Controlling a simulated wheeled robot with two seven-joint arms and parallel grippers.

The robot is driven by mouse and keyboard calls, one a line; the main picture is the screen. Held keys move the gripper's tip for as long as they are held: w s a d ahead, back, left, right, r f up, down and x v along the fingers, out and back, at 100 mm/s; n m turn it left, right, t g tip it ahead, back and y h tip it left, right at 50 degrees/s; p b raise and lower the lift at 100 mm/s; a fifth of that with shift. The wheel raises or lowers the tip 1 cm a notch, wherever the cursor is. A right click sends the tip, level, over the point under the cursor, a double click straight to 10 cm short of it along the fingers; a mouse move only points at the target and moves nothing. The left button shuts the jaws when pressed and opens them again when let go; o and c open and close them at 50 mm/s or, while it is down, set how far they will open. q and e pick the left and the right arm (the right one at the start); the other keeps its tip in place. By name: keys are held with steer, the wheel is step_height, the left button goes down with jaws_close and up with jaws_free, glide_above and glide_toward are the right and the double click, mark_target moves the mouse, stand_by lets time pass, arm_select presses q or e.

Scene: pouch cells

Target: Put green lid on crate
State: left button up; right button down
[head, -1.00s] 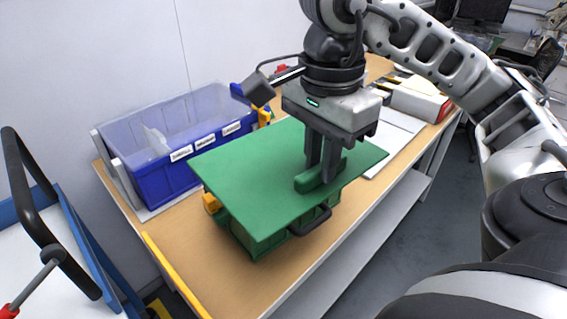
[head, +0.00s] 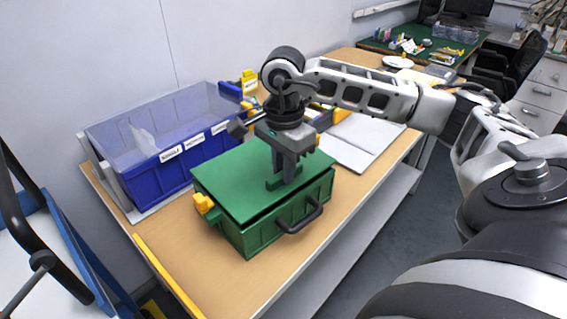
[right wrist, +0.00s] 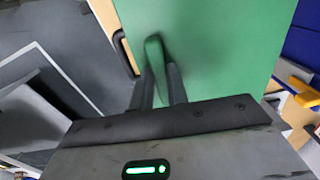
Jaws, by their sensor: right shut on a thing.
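The green lid (head: 235,182) lies over the top of the green crate (head: 262,232) on the wooden table, nearly lined up with its rim. A dark gap shows along the front edge, so I cannot tell whether it is fully seated. The crate has a dark handle on its front and a yellow latch (head: 203,203) at its left. My right gripper (head: 283,180) points down and is shut on the lid's raised green handle. In the right wrist view the fingers (right wrist: 158,85) hold that handle above the lid's flat face. My left gripper is not in view.
A blue bin (head: 165,165) with a clear cover and labels stands behind-left of the crate. White sheets (head: 358,142) lie to the right on the table. A yellow strip (head: 165,272) marks the table's left edge. Bare table lies in front of the crate.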

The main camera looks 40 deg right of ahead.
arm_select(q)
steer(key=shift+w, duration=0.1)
arm_select(e)
steer(key=shift+f, duration=0.25)
steer(key=shift+f+b, duration=0.3)
steer(key=shift+b, duration=0.15)
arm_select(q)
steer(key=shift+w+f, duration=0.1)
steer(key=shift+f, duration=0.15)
arm_select(e)
steer(key=shift+f, duration=0.2)
steer(key=c, duration=1.6)
jaws_free()
steer(key=shift+o, duration=1.2)
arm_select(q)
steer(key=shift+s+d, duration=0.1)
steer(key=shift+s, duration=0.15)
arm_select(e)
steer(key=shift+r, duration=0.1)
